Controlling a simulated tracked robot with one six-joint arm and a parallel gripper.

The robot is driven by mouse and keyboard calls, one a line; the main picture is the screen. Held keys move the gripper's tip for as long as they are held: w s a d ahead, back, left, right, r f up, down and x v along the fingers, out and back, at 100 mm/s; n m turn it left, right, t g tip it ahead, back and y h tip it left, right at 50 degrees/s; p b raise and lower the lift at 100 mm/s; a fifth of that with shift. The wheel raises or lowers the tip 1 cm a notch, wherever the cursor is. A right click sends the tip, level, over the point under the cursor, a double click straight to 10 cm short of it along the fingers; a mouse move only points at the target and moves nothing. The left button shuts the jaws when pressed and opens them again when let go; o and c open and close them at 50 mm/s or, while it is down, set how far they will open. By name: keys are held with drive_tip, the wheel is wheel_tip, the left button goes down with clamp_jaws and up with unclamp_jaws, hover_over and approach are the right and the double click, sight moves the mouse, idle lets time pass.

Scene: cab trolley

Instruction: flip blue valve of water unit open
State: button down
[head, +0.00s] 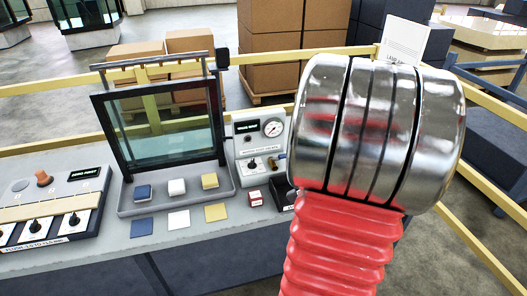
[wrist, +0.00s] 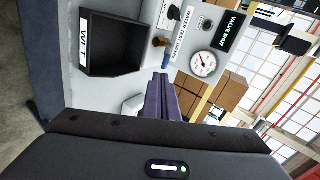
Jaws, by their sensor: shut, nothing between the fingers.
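The water unit is a pale panel (head: 248,148) at the middle of the head view, with a round gauge and a dark display. In the wrist view its gauge (wrist: 203,64) and a display reading "VALVE SHUT" (wrist: 230,32) show turned sideways. The small blue valve handle (wrist: 161,42) sits beside a brass-coloured fitting. My gripper (wrist: 162,78) is shut and empty, its dark purple fingers pointing at the valve, tips close to the brass part. I cannot tell whether they touch. In the head view my silver and red arm hides the gripper.
A black open bin marked "WET" (wrist: 112,45) is beside the valve. A glass-fronted frame (head: 160,120) on a grey tray stands left of the unit, with blue, white and yellow blocks. Yellow rails (head: 60,86) run behind.

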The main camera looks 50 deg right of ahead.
drive_tip(key=shift+s+d+f+m, duration=0.35)
drive_tip(key=shift+s+f+m, duration=0.3)
drive_tip(key=shift+s+m, duration=0.05)
drive_tip(key=shift+w, duration=0.1)
approach(280, 158)
drive_tip(key=w+d+f, duration=0.3)
drive_tip(key=d+f, duration=0.1)
drive_tip(key=d, duration=0.1)
drive_tip(key=shift+a+f, duration=0.1)
idle(0.4)
idle(0.3)
